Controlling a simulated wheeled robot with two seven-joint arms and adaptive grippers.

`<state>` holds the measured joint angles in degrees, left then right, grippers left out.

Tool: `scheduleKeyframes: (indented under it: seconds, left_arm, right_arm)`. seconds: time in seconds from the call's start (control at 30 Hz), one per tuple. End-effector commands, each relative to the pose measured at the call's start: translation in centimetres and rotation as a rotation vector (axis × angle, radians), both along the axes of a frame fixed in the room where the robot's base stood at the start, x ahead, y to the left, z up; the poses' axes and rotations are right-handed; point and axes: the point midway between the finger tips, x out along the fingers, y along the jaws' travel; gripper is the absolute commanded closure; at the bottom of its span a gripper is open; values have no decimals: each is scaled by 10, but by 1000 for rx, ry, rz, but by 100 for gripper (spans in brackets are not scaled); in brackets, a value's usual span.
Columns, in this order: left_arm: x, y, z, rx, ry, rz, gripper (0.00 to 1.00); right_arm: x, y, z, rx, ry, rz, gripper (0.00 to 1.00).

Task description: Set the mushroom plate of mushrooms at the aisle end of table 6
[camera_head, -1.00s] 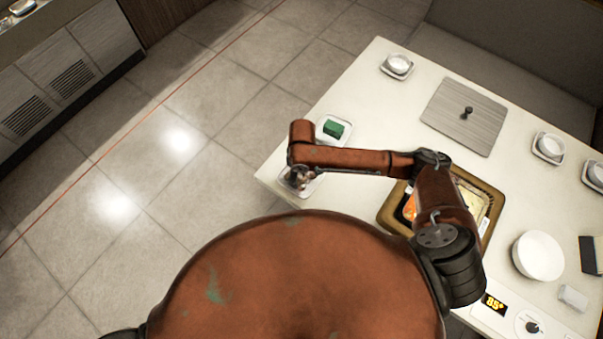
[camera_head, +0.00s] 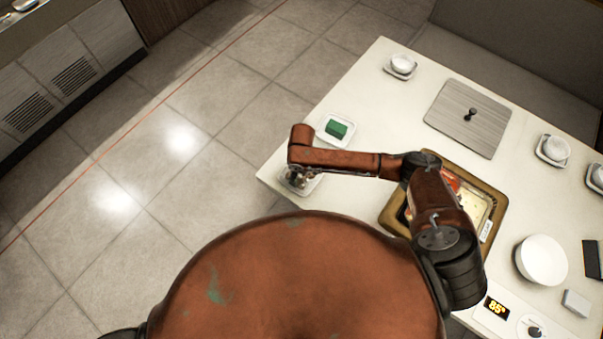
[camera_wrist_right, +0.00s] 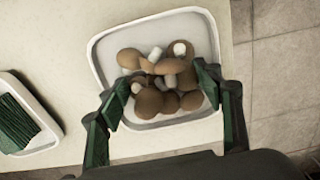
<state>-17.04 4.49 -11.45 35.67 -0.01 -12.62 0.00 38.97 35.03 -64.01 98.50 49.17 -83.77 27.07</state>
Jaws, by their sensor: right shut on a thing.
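The mushroom plate (camera_head: 313,187) is a pale square dish at the table's left corner, mostly under my right forearm in the head view. In the right wrist view the plate (camera_wrist_right: 101,62) holds several brown mushrooms (camera_wrist_right: 178,72) with pale stems. My right gripper (camera_wrist_right: 160,96) has its two dark green fingers at the near part of the plate, one on each side of the mushrooms, shut on the plate. In the head view the right gripper (camera_head: 297,178) is mostly hidden by the arm. The plate looks level; whether it touches table 6 (camera_head: 375,85) is unclear. My left gripper is out of view.
A plate with a green block (camera_head: 337,130) stands close behind. A grey board (camera_head: 468,118), white bowl (camera_head: 541,259) and small cups are farther right. Tiled floor (camera_head: 200,200) lies open at left.

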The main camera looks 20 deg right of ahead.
Motion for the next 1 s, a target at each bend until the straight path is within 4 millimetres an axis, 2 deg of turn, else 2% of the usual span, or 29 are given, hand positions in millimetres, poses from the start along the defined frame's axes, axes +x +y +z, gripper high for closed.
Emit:
scheduleKeyframes:
  seconds: [0.03,0.07,0.3,0.67,0.77,1.0]
  left_arm:
    - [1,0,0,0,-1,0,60]
    - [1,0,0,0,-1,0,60]
    - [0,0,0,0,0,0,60]
    - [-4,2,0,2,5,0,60]
    - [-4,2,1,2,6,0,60]
    - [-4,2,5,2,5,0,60]
  right_arm:
    - [0,0,-1,1,-1,0,76]
    - [0,0,-2,-1,1,0,39]
    - [0,0,-2,0,0,0,22]
    - [0,0,1,0,0,0,22]
    - [1,0,11,1,-1,-1,22]
    - [1,0,60,1,-3,1,22]
